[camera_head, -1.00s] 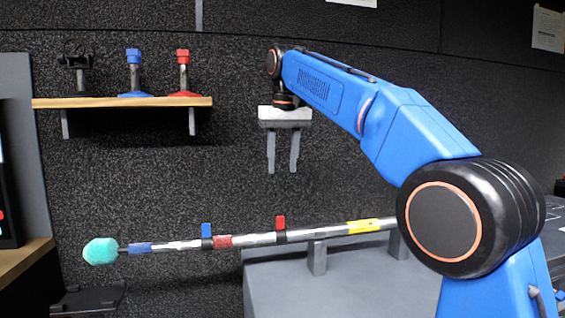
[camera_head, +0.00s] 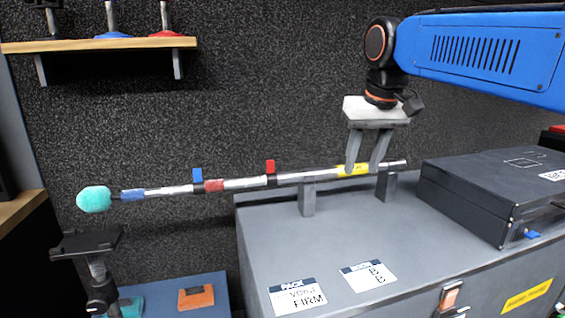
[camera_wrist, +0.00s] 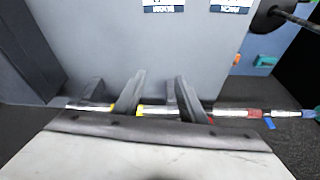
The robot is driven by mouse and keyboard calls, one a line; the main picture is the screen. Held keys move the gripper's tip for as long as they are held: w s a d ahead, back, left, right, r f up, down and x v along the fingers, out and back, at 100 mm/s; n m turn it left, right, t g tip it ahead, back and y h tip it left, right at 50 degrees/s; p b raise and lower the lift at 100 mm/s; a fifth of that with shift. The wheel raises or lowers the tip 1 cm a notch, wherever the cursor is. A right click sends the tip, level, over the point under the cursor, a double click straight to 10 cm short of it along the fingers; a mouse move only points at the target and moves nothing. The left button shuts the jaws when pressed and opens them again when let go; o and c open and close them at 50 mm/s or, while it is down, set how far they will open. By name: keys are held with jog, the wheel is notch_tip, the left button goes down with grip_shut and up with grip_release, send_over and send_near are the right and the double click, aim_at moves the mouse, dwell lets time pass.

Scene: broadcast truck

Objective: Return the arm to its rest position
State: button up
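My gripper (camera_head: 365,170) hangs down from my blue arm, over the yellow band near the right end of the boom pole (camera_head: 238,184). Its two grey fingers are apart, with nothing seen held between them. Their tips overlap the pole in the head view; I cannot tell whether they touch it. In the wrist view the spread fingers of my gripper (camera_wrist: 158,80) point toward the grey case, and the pole (camera_wrist: 234,112) runs across behind them. The pole has a teal foam tip (camera_head: 94,199) and lies on two grey supports.
The supports stand on a grey case (camera_head: 330,235) with two labels. A black box (camera_head: 500,190) sits on its right part. A wooden shelf (camera_head: 100,45) is on the dark wall at upper left. A black stand (camera_head: 88,244) is at lower left, near a blue surface with an orange item (camera_head: 196,297).

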jog(key=s+d+f+m, duration=0.1)
jog(key=s+d+f, duration=0.4)
jog(key=s+f, duration=0.6)
jog(key=s+d+f+t, duration=0.1)
jog(key=s+d+f, duration=0.5)
jog(key=s+f, duration=0.5)
notch_tip(320, 180, down, 4)
jog(key=shift+m+h, duration=0.3)
jog(key=shift+m, duration=0.1)
jog(key=shift+s, duration=0.1)
